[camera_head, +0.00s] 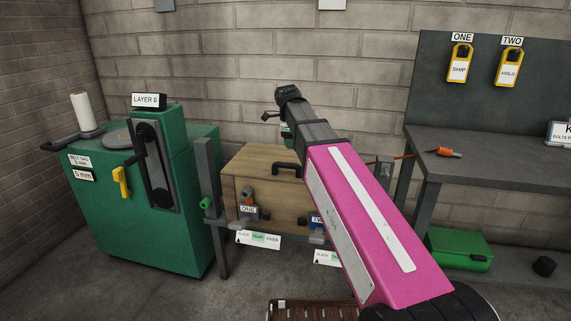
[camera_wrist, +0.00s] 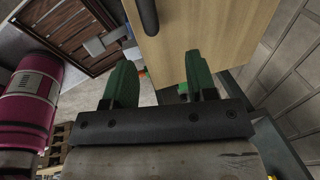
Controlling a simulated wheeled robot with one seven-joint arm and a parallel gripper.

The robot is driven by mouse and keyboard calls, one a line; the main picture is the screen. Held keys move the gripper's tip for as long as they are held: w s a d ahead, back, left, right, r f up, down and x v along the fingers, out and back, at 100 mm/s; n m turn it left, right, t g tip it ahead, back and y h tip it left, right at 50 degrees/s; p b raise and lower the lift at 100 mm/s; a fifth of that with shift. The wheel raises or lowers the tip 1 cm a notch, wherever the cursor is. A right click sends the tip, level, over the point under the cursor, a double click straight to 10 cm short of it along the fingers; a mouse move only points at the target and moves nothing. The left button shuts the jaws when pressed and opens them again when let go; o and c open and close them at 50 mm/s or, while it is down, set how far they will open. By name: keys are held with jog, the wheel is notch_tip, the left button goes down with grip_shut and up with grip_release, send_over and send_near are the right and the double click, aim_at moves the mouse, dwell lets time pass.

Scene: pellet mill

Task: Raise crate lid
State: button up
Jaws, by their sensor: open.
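A brown slatted wooden crate (camera_head: 312,310) stands on the floor at the bottom edge of the head view, mostly cut off. A slatted wooden surface with a dark frame (camera_wrist: 62,38), apparently the same crate, shows at upper left in the wrist view. A pale wooden box or guard (camera_head: 262,182) with a black handle (camera_head: 287,168) stands against the wall. In the wrist view its wooden panel (camera_wrist: 205,35) and dark handle (camera_wrist: 147,14) lie beyond my fingertips. My gripper (camera_wrist: 160,82) has green fingers, spread and empty. In the head view my arm mostly hides it.
Bare floor shows at front left.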

aim_at(285, 163)
jog(key=shift+y, duration=0.4)
jog(key=a+f, duration=0.1)
jog(key=f, duration=0.2)
jog(key=w+f, duration=0.1)
jog(key=f, duration=0.3)
jog(key=a+f, duration=0.1)
jog(key=f, duration=0.2)
jog(key=shift+w+a+f, duration=0.2)
jog(key=shift+a+f, duration=0.05)
jog(key=shift+a, duration=0.05)
